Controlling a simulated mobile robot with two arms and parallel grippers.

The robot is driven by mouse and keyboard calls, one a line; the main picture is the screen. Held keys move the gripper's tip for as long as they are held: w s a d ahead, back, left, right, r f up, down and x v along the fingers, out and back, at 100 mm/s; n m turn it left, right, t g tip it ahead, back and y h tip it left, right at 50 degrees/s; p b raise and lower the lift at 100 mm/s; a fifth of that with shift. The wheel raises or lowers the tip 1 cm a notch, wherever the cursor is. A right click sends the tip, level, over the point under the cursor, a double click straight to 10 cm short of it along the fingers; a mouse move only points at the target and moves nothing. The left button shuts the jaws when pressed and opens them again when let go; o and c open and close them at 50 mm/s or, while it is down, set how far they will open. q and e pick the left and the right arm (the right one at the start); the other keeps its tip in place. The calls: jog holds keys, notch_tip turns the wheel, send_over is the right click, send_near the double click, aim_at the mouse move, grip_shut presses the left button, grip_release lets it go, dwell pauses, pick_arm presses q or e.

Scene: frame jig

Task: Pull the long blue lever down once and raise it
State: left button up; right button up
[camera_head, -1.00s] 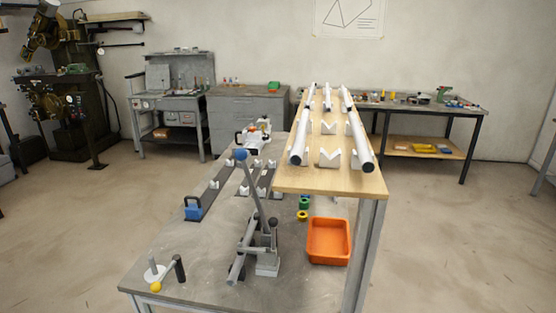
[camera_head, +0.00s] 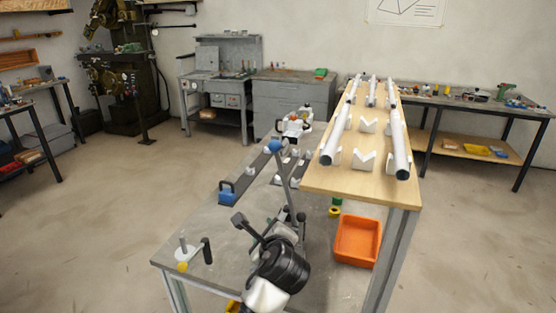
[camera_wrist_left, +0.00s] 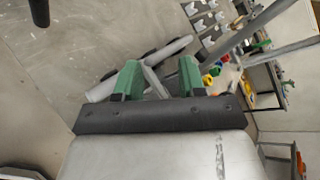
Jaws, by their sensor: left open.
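The long lever is a grey shaft with a blue ball knob (camera_head: 275,147), standing nearly upright with a slight tilt on the lower grey bench. My left gripper (camera_head: 268,228) is in front of the lever's base, low and well below the blue knob. My wrist hides much of the lever's base. In the left wrist view the two green fingers (camera_wrist_left: 159,77) stand apart, with grey bars of the lever mechanism (camera_wrist_left: 155,82) behind and between them. I cannot tell whether they touch. No grip on the lever shows. My right gripper is not in view.
A wooden shelf (camera_head: 330,185) with metal tubes and white V-blocks rises to the right of the lever. An orange bin (camera_head: 356,240) sits below it. A blue-handled slide (camera_head: 228,195) lies behind.

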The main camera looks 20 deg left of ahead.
aim_at(280, 165)
pick_arm(q)
jog(key=w+r+m+t+y, duration=0.1)
jog(key=w+r+m, duration=0.1)
jog(key=r, duration=0.2)
jog(key=w+d+r+m+t+y, duration=0.1)
jog(key=w+r+m, duration=0.1)
jog(key=r, duration=0.2)
jog(key=w+d+r+m+t+y, duration=0.1)
jog(key=w+r+m, duration=0.1)
jog(key=r, duration=0.2)
jog(key=shift+w+d, duration=0.2)
jog(key=shift+w, duration=0.1)
jog(key=shift+w+a+r, duration=0.1)
jog(key=shift+w+r, duration=0.1)
jog(key=shift+r, duration=0.05)
jog(key=p+x, duration=0.1)
jog(key=x, duration=0.6)
jog(key=shift+f, duration=0.1)
grip_shut()
